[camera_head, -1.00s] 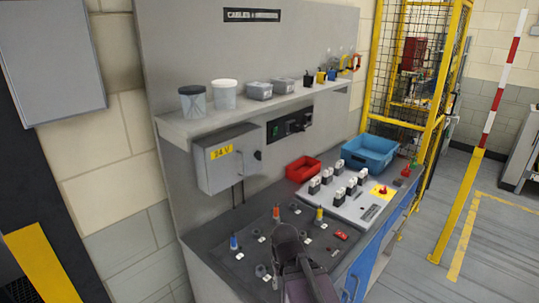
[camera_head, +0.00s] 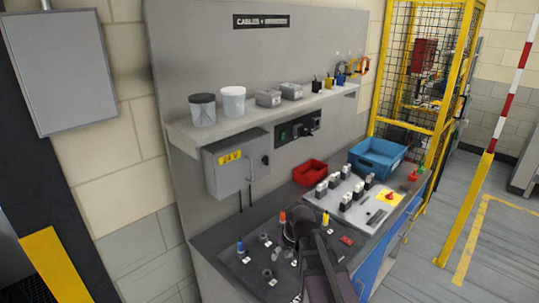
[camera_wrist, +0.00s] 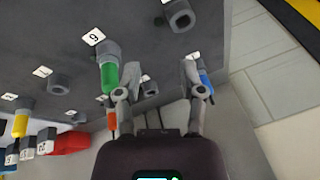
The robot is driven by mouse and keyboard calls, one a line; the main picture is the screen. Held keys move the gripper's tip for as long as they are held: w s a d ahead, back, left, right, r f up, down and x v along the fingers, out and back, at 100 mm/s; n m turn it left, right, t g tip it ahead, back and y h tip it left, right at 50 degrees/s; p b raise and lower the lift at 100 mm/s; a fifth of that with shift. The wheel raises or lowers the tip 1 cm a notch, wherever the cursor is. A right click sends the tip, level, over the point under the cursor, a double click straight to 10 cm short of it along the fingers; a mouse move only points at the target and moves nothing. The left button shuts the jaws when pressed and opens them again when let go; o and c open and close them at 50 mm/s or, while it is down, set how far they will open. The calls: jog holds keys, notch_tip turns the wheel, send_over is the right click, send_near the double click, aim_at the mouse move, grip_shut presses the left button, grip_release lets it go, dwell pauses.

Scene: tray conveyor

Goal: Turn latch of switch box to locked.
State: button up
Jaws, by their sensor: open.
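The switch box (camera_head: 226,176) is a grey wall box with a yellow voltage label, mounted under the shelf in the head view. A small dark latch (camera_head: 265,160) sits at the right side of its door; its exact angle is too small to read. The door looks closed. My gripper (camera_wrist: 160,92) is open and empty in the wrist view, with its fingers spread over the bench top. In the head view my arm is low over the bench, below and to the right of the box, apart from it, and hides the fingertips. I cannot make out the latch in the wrist view.
Coloured plug parts on the bench include a green one (camera_wrist: 108,75) beside my left finger. A red bin (camera_head: 310,173), a blue bin (camera_head: 377,158) and a switch panel (camera_head: 372,212) stand right of the box. The shelf (camera_head: 215,131) overhangs it.

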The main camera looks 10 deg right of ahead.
jog(key=w+d+r+n+t+y+p, duration=0.2)
jog(key=w+r+p, duration=0.1)
jog(key=w+r, duration=0.4)
jog(key=w+d+r+n+t+y+p, duration=0.1)
jog(key=w+r+t+p, duration=0.15)
jog(key=w+r, duration=0.45)
jog(key=n+t+y+p, duration=0.1)
jog(key=t+y+p, duration=0.1)
jog(key=t+p, duration=0.2)
send_near(268, 159)
jog(key=v, duration=0.4)
jog(key=shift+f, duration=0.1)
jog(key=shift+a, duration=0.1)
jog(key=shift+b+x, duration=2.8)
jog(key=shift+x, duration=4)
jog(key=shift+w, duration=0.1)
